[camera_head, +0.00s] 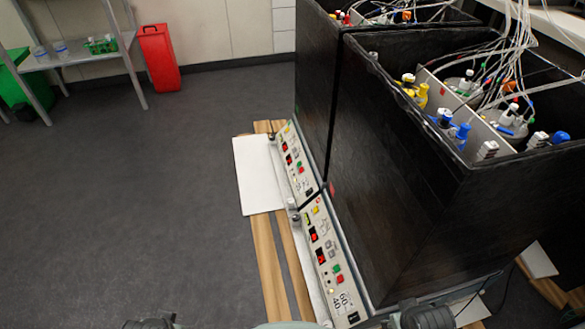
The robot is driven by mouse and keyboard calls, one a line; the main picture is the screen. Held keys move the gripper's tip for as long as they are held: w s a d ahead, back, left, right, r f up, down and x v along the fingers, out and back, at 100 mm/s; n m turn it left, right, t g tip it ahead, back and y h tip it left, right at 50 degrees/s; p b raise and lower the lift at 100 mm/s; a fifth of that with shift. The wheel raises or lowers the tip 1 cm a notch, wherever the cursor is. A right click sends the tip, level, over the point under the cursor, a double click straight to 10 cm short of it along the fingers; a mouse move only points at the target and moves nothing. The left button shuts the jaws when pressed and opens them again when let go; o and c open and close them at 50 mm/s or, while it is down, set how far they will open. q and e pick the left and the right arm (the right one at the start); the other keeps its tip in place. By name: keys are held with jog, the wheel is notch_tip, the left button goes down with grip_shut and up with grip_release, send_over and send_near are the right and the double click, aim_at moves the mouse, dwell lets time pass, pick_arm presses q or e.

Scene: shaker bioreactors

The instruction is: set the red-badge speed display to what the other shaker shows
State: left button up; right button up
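Two shakers stand in a row, each with a tall black box over a slanted pale control panel. The near panel (328,262) has two dark displays with red digits, an upper one (313,234) and a lower one (321,256), plus green and red buttons. The far panel (297,163) has similar red displays (289,158). The digits are too small to read. A small red spot (332,189) shows at the near shaker's far corner; I cannot tell if it is the badge. Only dark parts of my arms show at the bottom edge; neither gripper is visible.
Bottles with coloured caps and tubing (470,110) fill the open boxes. A white sheet (257,175) lies on the wooden slats beside the far panel. A red bin (159,58) and a metal shelf (80,52) stand at the back left. The grey floor (130,200) at left is clear.

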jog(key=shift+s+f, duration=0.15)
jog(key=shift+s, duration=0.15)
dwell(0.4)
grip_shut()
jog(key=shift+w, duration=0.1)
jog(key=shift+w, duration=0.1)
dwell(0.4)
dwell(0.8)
